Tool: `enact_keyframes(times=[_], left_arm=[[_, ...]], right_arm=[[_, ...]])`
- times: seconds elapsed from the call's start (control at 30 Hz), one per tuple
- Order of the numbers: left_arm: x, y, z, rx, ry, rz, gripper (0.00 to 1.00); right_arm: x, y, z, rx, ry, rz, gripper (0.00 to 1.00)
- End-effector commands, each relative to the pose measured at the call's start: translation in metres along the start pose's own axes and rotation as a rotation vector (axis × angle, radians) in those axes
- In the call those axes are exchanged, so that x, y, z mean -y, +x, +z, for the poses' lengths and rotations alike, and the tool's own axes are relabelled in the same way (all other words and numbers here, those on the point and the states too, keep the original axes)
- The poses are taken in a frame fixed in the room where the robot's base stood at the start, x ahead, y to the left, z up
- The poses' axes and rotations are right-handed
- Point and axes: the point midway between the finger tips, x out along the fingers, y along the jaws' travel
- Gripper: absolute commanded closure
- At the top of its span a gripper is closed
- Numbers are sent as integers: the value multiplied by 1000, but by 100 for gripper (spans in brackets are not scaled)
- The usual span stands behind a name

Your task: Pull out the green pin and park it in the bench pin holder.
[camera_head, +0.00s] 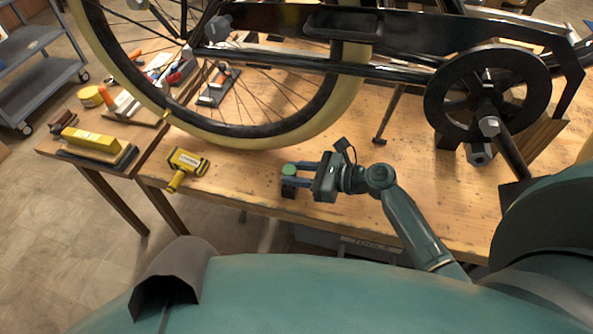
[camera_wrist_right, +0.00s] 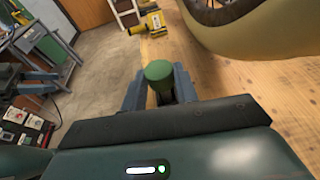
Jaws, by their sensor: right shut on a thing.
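The green pin (camera_head: 289,169) is near the front edge of the bench, left of my right arm. My right gripper (camera_head: 292,177) is shut on it, with one finger on each side of its green head. In the right wrist view the green pin (camera_wrist_right: 158,72) stands upright between the fingers (camera_wrist_right: 159,88). A small dark block (camera_head: 288,192), which may be the bench pin holder, shows right below the pin. The fingers hide the pin's lower part, so I cannot tell whether it sits in the block.
The wooden bench (camera_head: 240,180) carries the trike frame, with its wheel (camera_head: 270,135) behind my gripper and a chainring (camera_head: 487,88) at the right. A yellow tool (camera_head: 187,164) lies to the left. The bench between it and my gripper is clear.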

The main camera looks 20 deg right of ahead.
Motion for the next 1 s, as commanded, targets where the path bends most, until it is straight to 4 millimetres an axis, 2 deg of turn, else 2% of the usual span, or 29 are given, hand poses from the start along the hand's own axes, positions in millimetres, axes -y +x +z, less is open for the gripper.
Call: enact_keyframes(times=[0.67, 0.7, 1.0], left_arm=[[1, 6, 13, 6, 2, 0, 64], [1, 5, 12, 6, 2, 0, 64], [0, 6, 12, 5, -1, 0, 64]], right_arm=[[0, 5, -17, 1, 0, 0, 93], [0, 5, -16, 1, -1, 0, 67], [0, 5, -16, 1, 0, 0, 45]])
